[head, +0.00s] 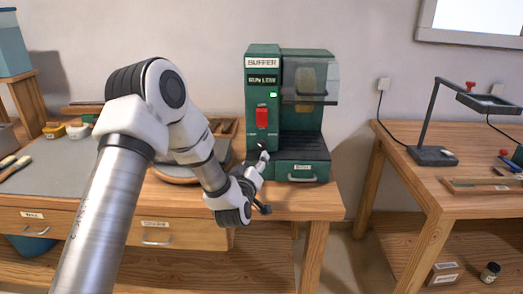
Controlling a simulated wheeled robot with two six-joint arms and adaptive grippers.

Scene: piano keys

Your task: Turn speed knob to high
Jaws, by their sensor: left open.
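The green buffer machine (263,100) stands on the wooden bench, with a "BUFFER" label at its top, a lit green light and a red switch (262,117) on its front column. The speed knob cannot be made out clearly; the low front of the column, below the red switch, is partly covered by my left gripper. My left gripper (262,163) is open, its fingertips close to that low front part. I cannot tell whether they touch it or are around a knob. My right gripper is not in view.
The machine's clear guard (310,80) covers its upper right, above a drawer (302,171) with a handle. The wooden bench (310,203) has tools at the left. A second table (410,180) with a black lamp (435,120) stands right, across a gap.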

